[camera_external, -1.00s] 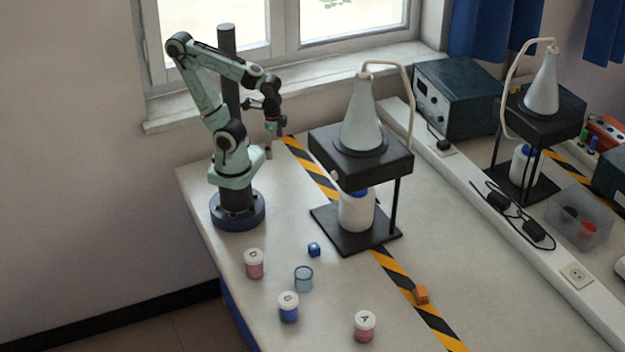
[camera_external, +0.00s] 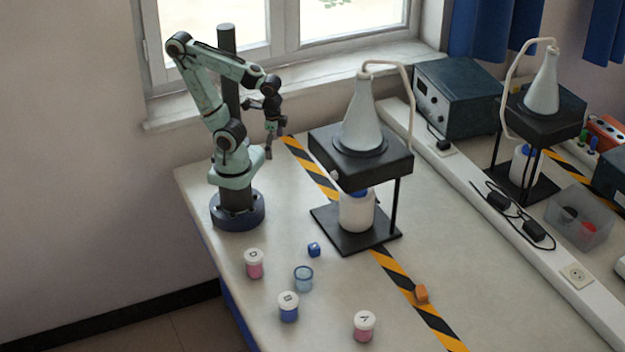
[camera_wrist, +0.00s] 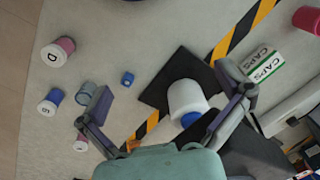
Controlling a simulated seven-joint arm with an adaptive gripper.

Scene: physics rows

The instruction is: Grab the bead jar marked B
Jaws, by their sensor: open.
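Three white-lidded bead jars stand on the bench. The blue one (camera_external: 288,313) has a lid letter that looks like B; it also shows at the left of the wrist view (camera_wrist: 50,101). A pink jar (camera_external: 254,269) marked D stands behind and left of it. A pink jar (camera_external: 364,332) marked A stands to its right, nearer the front; in the wrist view it (camera_wrist: 81,144) is partly hidden by a finger. My gripper (camera_external: 275,148) is raised beside my arm at the back, well away from the jars. In the wrist view its fingers (camera_wrist: 167,84) are spread and empty.
An empty-looking blue-tinted cup (camera_external: 304,279) stands close behind the blue jar, and a small blue cube (camera_external: 314,249) lies behind that. A black stand (camera_external: 352,243) with bottle and flask rises at mid-bench. An orange block (camera_external: 421,294) lies on the striped tape.

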